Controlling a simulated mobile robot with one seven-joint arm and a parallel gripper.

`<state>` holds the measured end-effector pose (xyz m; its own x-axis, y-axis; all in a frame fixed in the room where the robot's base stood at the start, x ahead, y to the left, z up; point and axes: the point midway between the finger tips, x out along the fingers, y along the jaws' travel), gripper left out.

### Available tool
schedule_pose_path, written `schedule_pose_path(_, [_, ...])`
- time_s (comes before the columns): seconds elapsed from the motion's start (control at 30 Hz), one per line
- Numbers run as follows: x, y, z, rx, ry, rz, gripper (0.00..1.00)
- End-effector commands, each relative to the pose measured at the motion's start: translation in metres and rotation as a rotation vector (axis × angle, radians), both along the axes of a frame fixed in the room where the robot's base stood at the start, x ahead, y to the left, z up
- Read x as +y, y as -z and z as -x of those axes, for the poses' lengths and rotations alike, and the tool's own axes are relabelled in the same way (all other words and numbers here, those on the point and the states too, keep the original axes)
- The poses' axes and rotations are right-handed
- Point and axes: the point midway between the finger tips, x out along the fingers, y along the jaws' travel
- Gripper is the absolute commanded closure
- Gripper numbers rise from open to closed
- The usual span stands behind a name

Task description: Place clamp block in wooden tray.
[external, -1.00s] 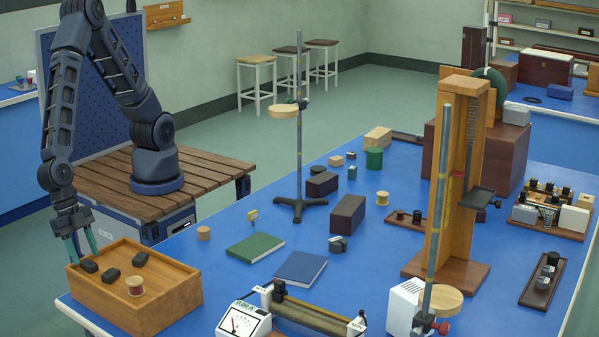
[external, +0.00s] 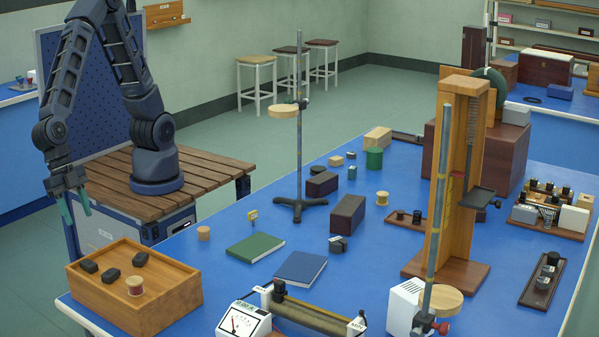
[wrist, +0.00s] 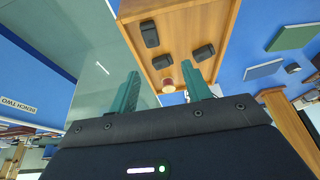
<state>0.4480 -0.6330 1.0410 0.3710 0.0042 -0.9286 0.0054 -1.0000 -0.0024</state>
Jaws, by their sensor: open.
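The wooden tray (external: 157,311) stands at the near left corner of the blue bench. Three small dark blocks lie in it: a left one (external: 88,267), a middle one (external: 110,275) and a back one (external: 140,258). I cannot tell for sure which is the clamp block; the left one is where my fingers were. My gripper (external: 81,217) is open and empty, raised above and behind the tray's left end. In the wrist view, the tray (wrist: 185,20) and its dark blocks show beyond my open green fingers (wrist: 163,72).
A wooden spool with a reddish band (external: 135,286) also sits in the tray. A green book (external: 255,247), a blue book (external: 300,268) and a small cork-coloured cylinder (external: 203,233) lie to its right. A meter (external: 243,321) stands at the front. A tall rod stand (external: 299,150) rises farther back.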

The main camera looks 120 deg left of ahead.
Motion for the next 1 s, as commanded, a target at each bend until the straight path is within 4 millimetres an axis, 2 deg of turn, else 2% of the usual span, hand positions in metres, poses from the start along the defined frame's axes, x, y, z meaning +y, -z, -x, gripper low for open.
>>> schedule_pose_path(0.2, [0.074, -0.041, -0.048, 0.045, -0.031, 0.011, 0.52])
schedule_pose_path(0.3, [0.112, -0.059, -0.065, 0.064, -0.037, 0.017, 0.52])
schedule_pose_path(0.5, [0.191, -0.093, -0.087, 0.093, -0.044, 0.032, 0.52])
schedule_pose_path(0.73, [0.279, -0.126, -0.094, 0.107, -0.044, 0.053, 0.52])
schedule_pose_path(1.0, [0.374, -0.157, -0.077, 0.1, -0.036, 0.072, 0.52])
